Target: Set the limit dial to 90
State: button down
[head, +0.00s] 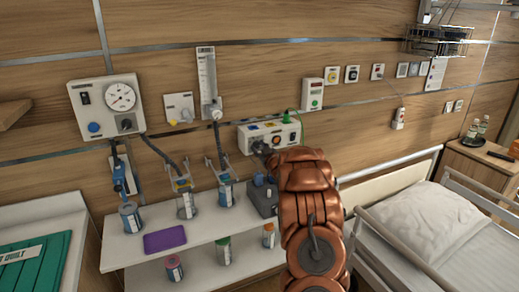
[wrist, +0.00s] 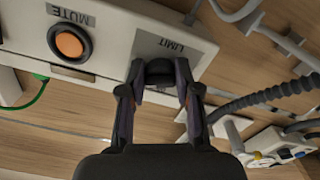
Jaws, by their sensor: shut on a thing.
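The white device box (head: 268,134) is mounted on the wall in the head view, partly behind my arm. In the wrist view the box (wrist: 115,30) appears upside down, with a LIMIT label and an orange MUTE button (wrist: 69,43). The black limit dial (wrist: 160,68) sits below the LIMIT label in that picture. My gripper (wrist: 160,78) is shut on the dial, one finger on each side. The dial's pointer and any scale marks are hidden or cannot be read, so its setting cannot be told.
A green plug and cable (head: 288,116) are at the box's top right. A grey ribbed hose (wrist: 265,97) runs close beside my gripper in the wrist view. The shelf (head: 200,245) below holds several jars, and a bed (head: 430,220) stands to the right.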

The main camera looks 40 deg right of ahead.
jog(key=shift+f+n+b, duration=0.1)
jog(key=shift+n+b, duration=0.3)
jog(key=shift+b, duration=0.5)
jog(key=n+b, duration=0.2)
jog(key=b, duration=0.3)
jog(key=shift+d+f, duration=0.1)
jog(key=shift+f, duration=0.1)
jog(key=n+b, duration=0.2)
jog(key=b, duration=0.2)
jog(key=shift+r+n, duration=0.15)
jog(key=shift+n, duration=0.15)
jog(key=n+b, duration=0.2)
jog(key=b, duration=0.1)
jog(key=shift+s+n+b, duration=0.1)
jog(key=shift+n+b, duration=0.2)
jog(key=n+b, duration=0.2)
jog(key=b, duration=0.1)
jog(key=shift+d+r+n, duration=0.1)
jog(key=shift+r+n, duration=0.05)
jog(key=shift+n, duration=0.15)
jog(key=n+b, duration=0.2)
jog(key=b, duration=0.1)
jog(key=shift+n, duration=0.4)
jog(key=shift+r+n+b, duration=0.15)
jog(key=shift+n+b, duration=0.7)
jog(key=shift+n, duration=0.25)
jog(key=shift+r+n+b, duration=0.1)
jog(key=shift+n+b, duration=0.7)
jog(key=shift+n, duration=0.3)
